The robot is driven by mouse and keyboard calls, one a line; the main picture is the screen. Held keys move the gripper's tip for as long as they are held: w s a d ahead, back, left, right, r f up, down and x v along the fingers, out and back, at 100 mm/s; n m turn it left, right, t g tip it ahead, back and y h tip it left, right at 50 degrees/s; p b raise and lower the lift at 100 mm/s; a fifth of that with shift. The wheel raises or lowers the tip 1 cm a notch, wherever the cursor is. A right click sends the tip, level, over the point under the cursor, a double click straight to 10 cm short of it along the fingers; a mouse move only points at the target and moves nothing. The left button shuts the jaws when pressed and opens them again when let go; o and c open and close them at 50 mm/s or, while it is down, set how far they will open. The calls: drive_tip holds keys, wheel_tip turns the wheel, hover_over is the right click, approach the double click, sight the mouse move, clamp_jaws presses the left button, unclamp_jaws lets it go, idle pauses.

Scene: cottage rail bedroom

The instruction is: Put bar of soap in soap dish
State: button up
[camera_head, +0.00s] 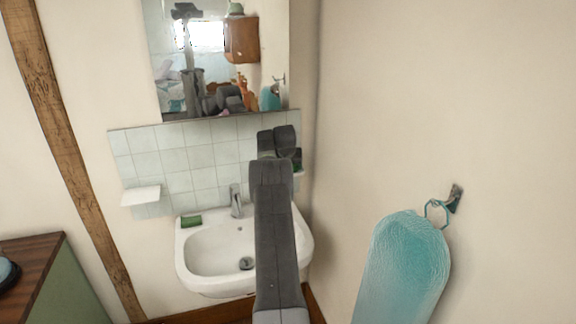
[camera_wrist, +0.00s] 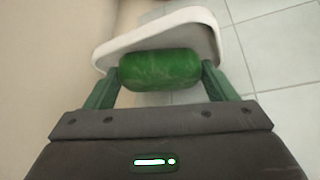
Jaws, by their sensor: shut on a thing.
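A green bar of soap (camera_wrist: 160,71) sits between the two green fingers of my gripper (camera_wrist: 156,82), which is shut on it. Behind the soap in the wrist view is a white, rounded dish (camera_wrist: 128,43) with a grey inside, seemingly the soap dish. The soap overlaps the dish's near part in that view; I cannot tell whether they touch. In the head view a small white edge (camera_head: 299,173), probably the same dish, shows at the right end of the tiles.
A white washbasin (camera_head: 192,262) with a tap (camera_head: 236,201) is below my arm. A green block (camera_head: 191,221) lies on its left rim. A small white shelf (camera_head: 140,195) is at the left of the tiles. A teal towel (camera_head: 405,265) hangs at right.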

drive_tip(key=shift+f, duration=0.1)
drive_tip(key=o, duration=0.8)
drive_tip(key=shift+f, duration=0.1)
drive_tip(key=shift+s+r, duration=0.15)
drive_tip(key=shift+r, duration=0.35)
drive_tip(key=b+v, duration=0.3)
drive_tip(key=v, duration=0.8)
drive_tip(key=shift+s+a+r, duration=0.1)
drive_tip(key=shift+r, duration=0.05)
